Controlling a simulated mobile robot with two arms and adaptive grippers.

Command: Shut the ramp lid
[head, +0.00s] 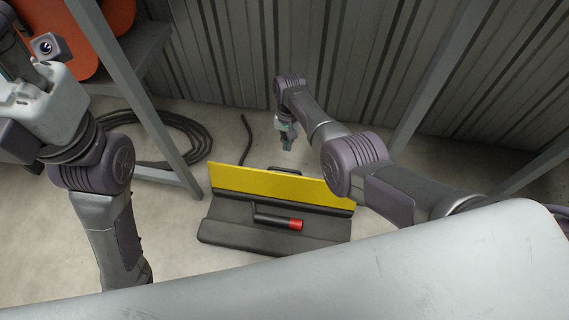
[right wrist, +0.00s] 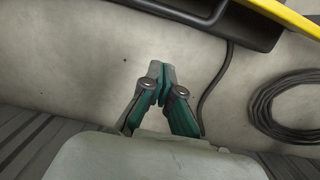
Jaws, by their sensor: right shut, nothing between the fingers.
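The ramp lid (head: 265,184) is a yellow panel standing raised along the far side of a black base (head: 225,228) on the floor. A black handle (head: 285,170) shows just behind its top edge. A black cylinder with a red end (head: 295,224) lies in the open base. My right gripper (head: 287,146) is beyond the lid, pointing down, apart from it. In the right wrist view the right gripper (right wrist: 160,72) is shut and empty, with a yellow edge of the lid (right wrist: 290,14) at upper right. My left arm is at the left; its fingertips cannot be made out.
A coiled black cable (head: 190,135) lies on the floor to the left, with a loose cable end (head: 246,138) near the lid. Grey metal posts (head: 135,90) stand left and right. A corrugated wall (head: 235,60) closes the back.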

